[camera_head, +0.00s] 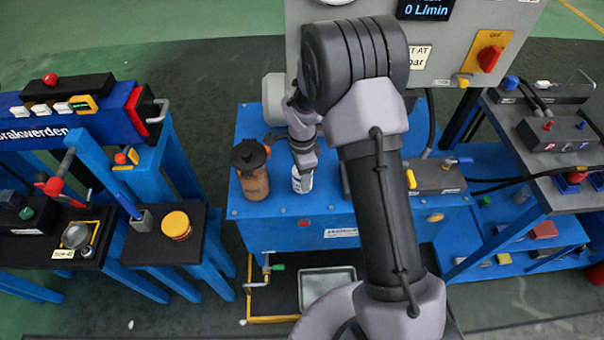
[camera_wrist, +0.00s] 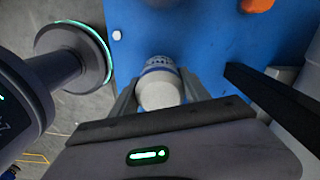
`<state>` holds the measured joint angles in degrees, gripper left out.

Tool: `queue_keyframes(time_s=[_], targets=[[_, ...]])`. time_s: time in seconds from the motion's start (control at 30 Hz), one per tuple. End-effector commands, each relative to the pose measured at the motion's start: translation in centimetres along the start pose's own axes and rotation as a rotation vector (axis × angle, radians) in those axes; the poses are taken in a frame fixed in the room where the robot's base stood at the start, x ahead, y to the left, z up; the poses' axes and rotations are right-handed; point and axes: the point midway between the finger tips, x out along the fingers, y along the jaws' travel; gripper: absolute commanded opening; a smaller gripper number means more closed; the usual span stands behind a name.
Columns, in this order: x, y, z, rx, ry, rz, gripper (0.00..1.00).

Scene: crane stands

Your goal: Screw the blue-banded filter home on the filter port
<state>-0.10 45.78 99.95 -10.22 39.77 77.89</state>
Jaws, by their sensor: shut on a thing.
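My gripper (camera_head: 302,166) is shut on a small white filter (camera_head: 302,182) with blue markings, above the near part of the blue bench top (camera_head: 270,205). In the wrist view the filter (camera_wrist: 160,92) sits between the two fingers, its round white end facing the camera and its blue band beyond. I cannot tell whether the filter touches the bench or hangs just above it. I cannot make out the filter port; my arm covers part of the bench.
A brown bottle with a black cap (camera_head: 253,175) stands close to the left of my gripper. A grey valve block (camera_head: 436,177) with yellow and blue handles lies to the right. A grey panel (camera_head: 515,25) with a red knob rises behind. Other blue stands flank the bench.

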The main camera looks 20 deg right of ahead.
Motion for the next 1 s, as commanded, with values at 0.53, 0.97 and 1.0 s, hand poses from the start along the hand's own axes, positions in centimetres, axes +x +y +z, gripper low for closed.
queue_keyframes(time_s=[0.53, 0.97, 1.0], targets=[[-0.01, -0.12, -0.03, 0.537, 0.000, -0.002, 0.09], [0.01, -0.14, -0.05, 0.838, -0.001, -0.002, 0.66], [0.01, -0.13, -0.04, 0.838, 0.000, -0.002, 0.74]])
